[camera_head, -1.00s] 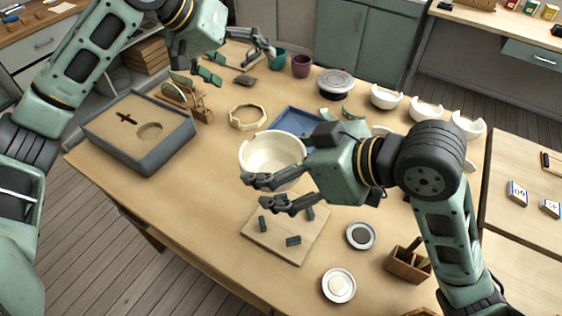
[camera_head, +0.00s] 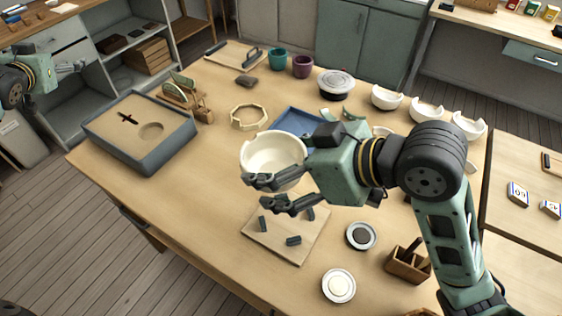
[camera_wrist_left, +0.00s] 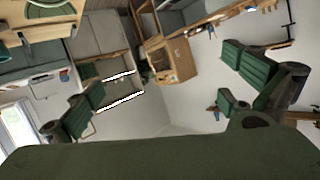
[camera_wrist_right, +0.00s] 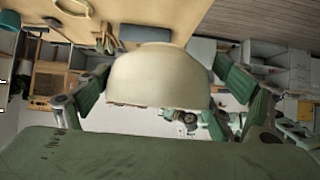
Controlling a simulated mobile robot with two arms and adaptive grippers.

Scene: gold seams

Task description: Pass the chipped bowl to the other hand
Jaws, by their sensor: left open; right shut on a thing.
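The chipped bowl (camera_head: 272,152) is cream white, with its opening facing up, and is held above the table near its middle. My right gripper (camera_head: 260,193) is shut on it; its fingers cover part of the near side. In the right wrist view the bowl (camera_wrist_right: 158,78) sits between the two fingers, its rim edge uneven. My left gripper (camera_head: 74,67) is at the far left, beyond the table edge and well away from the bowl. In the left wrist view its fingers (camera_wrist_left: 165,75) are spread wide with nothing between them.
Below the bowl lies a wooden board (camera_head: 268,238) with dark small blocks. A grey box (camera_head: 165,160) stands at the left, a blue tray (camera_head: 293,121) behind the bowl. Several broken white bowls (camera_head: 386,98) stand at the back right. The front left tabletop is clear.

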